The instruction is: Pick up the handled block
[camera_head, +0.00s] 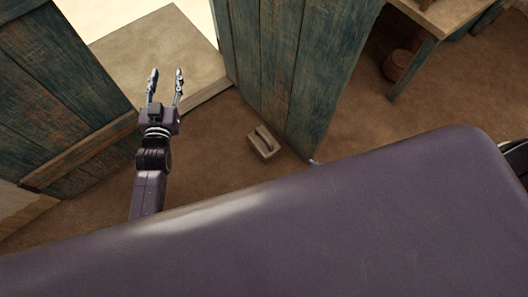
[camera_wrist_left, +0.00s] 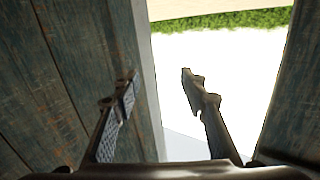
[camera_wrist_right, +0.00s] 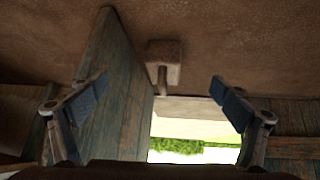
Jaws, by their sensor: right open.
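The handled block (camera_head: 264,144) is a small grey-brown block with a bar handle on top. It rests on the brown floor beside the foot of a blue-green plank panel. The right wrist view also shows the block (camera_wrist_right: 170,50), ahead of my right gripper (camera_wrist_right: 160,88), whose fingers are apart with nothing between them. The head view hides most of the right arm behind my purple body. My left gripper (camera_head: 165,87) is open and empty, left of the block and apart from it. In the left wrist view its fingers point toward a bright doorway.
Weathered plank panels (camera_head: 283,65) stand right behind the block and at the left (camera_head: 55,95). A pale step (camera_head: 155,58) lies in the doorway. A wooden table (camera_head: 432,17) and a reddish pot (camera_head: 397,65) are at upper right. Bare floor surrounds the block's left side.

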